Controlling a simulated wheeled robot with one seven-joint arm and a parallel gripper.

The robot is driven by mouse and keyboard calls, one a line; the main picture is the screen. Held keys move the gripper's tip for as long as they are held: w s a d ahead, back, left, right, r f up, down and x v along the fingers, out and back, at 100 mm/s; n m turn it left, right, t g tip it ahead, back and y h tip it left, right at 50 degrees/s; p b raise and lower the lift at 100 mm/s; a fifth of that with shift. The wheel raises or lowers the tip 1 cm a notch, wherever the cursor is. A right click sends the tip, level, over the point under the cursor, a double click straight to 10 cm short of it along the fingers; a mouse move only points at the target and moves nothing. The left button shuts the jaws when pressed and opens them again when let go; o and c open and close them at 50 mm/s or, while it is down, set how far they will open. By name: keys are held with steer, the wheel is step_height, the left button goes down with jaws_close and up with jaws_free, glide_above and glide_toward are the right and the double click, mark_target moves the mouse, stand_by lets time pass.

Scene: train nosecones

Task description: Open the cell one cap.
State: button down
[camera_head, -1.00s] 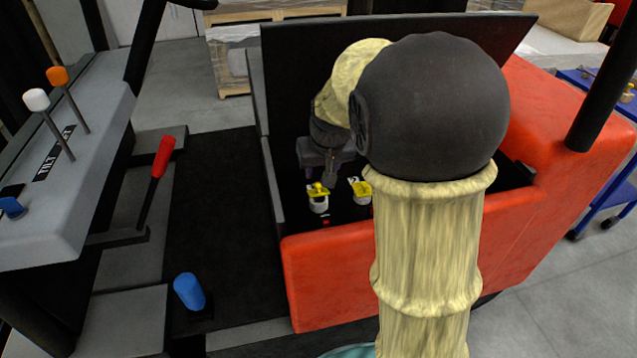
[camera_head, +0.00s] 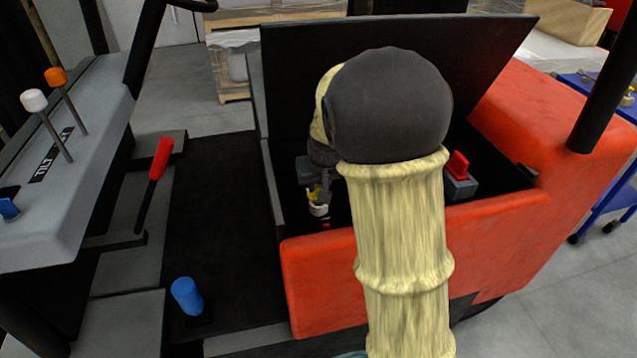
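A small white cell with a yellow cap (camera_head: 313,194) stands inside the open compartment of the red vehicle, near its left front corner. In the earlier frame it is the left of two such cells, so I take it to be cell one; its marking is not readable now. My gripper (camera_head: 318,192) points down at this cap and partly covers it. Its fingers are at or very close to the cap, and I cannot tell whether they touch or grip it. The second yellow-capped cell is hidden behind my arm.
The raised dark lid (camera_head: 390,40) stands behind the compartment. The red front wall (camera_head: 315,290) rises before the cells. A red switch on a grey block (camera_head: 458,175) sits at the compartment's right. A red-handled lever (camera_head: 158,165) and blue knob (camera_head: 187,295) are at left.

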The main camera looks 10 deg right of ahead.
steer(key=shift+w+r+g+p, duration=0.3)
steer(key=shift+r+p, duration=0.1)
steer(key=shift+p, duration=1.05)
steer(key=w+g+p, duration=0.1)
steer(key=p, duration=0.3)
steer(key=shift+r+g+p, duration=0.2)
steer(key=shift+g+p, duration=0.15)
steer(key=shift+g, duration=0.05)
steer(key=shift+w+p, duration=0.15)
steer(key=shift+p, duration=0.5)
steer(key=shift+f+g, duration=0.15)
steer(key=shift+g, duration=0.15)
steer(key=c, duration=1.3)
jaws_free()
steer(key=shift+f, duration=0.1)
steer(key=shift+o, duration=0.2)
step_height(320, 180, up, 17)
steer(key=s+p, duration=0.1)
steer(key=s, duration=0.1)
steer(key=shift+r, duration=0.2)
